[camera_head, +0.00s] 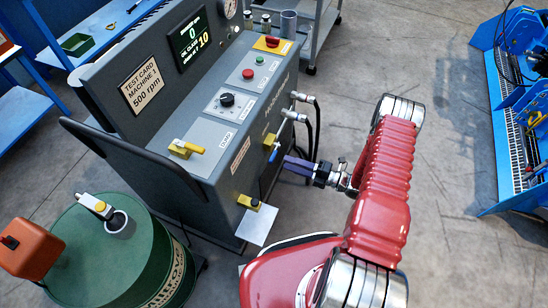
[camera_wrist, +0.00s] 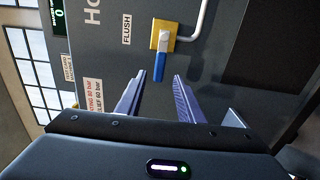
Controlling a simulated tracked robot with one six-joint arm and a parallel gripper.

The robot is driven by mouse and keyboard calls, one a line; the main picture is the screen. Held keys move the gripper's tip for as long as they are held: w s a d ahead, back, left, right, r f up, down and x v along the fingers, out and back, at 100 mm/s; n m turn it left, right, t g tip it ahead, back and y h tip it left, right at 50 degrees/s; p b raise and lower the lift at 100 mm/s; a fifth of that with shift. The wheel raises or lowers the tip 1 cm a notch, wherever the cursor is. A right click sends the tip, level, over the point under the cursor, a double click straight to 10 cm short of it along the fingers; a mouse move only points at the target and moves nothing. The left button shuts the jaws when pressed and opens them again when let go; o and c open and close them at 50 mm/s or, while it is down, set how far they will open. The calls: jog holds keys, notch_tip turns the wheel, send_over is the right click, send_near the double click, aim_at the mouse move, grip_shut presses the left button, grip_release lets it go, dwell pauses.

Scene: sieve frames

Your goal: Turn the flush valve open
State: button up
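The flush valve has a yellow base plate and a blue-sleeved lever, beside a FLUSH label, on the side of the grey test machine. In the wrist view the flush valve (camera_wrist: 159,65) is ahead, its lever pointing down the picture toward the gap between my fingers. In the head view the flush valve (camera_head: 274,154) shows just left of my fingertips. My gripper (camera_head: 287,163) is open and empty; its two purple fingers spread apart in the wrist view (camera_wrist: 158,88). The fingers seem short of the lever; contact cannot be made out.
The grey machine (camera_head: 172,195) carries a yellow clamp lever (camera_head: 186,148), a black knob (camera_head: 227,99) and buttons. Black hoses (camera_head: 314,110) come out above the valve. A yellow fitting with a plate (camera_head: 257,222) sticks out below. A green drum (camera_head: 105,265) stands front left.

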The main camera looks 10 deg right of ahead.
aim_at(274, 158)
jog(key=shift+x, duration=3.95)
jog(key=shift+c, duration=0.2)
grip_shut()
jog(key=shift+d, duration=0.2)
